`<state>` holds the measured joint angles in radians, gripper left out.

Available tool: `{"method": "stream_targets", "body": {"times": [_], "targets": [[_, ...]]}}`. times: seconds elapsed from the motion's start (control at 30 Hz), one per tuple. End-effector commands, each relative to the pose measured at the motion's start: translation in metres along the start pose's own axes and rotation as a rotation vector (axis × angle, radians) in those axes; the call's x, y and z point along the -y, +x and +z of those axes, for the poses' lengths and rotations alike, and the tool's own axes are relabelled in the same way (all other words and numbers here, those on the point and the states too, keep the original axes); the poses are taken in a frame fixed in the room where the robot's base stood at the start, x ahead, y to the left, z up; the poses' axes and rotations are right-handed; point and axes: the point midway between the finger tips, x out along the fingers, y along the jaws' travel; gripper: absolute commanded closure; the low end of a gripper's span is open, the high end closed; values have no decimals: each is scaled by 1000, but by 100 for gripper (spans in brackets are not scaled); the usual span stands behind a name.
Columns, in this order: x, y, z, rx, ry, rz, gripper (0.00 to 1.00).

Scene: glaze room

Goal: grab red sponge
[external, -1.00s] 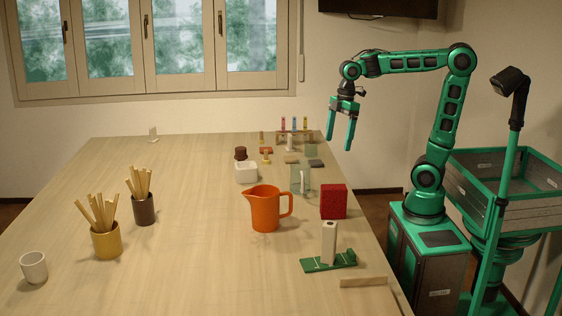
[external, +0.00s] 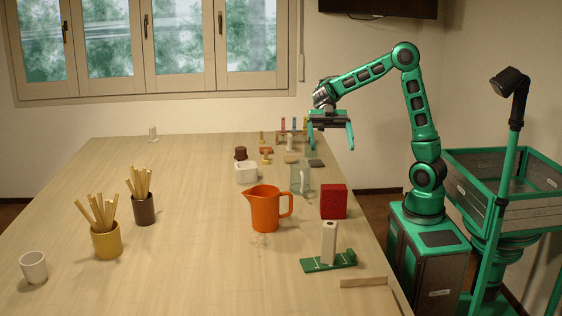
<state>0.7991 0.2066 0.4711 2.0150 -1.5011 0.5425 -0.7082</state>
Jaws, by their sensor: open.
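The red sponge (external: 333,202) is a block standing on the table near its right edge, right of the orange jug. My gripper (external: 331,148) is open and empty, its green fingers spread wide. It hangs above the far right part of the table, higher up in the picture than the sponge and apart from it. The sponge is in full view. The fingers cover some of the small things at the back of the table.
The orange jug (external: 265,208) and a clear upright piece (external: 301,181) stand left of the sponge. A green base with a pale cylinder (external: 329,243) stands in front of it, with a wooden strip (external: 363,282) nearer. The left middle of the table (external: 190,255) is clear.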

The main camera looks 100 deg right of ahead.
Motion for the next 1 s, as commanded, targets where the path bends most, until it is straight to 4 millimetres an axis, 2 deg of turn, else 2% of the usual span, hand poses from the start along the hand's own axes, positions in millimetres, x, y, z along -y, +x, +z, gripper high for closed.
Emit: {"method": "stream_targets", "body": {"times": [0.37, 0.6, 0.73, 0.87, 1.0], "targets": [[1, 12, 27, 10, 7, 0, 12], [1, 31, 76, 9, 13, -1, 12], [1, 39, 97, 10, 10, 1, 12], [1, 50, 103, 10, 7, 0, 12], [2, 70, 104, 12, 6, -1, 12]]}}
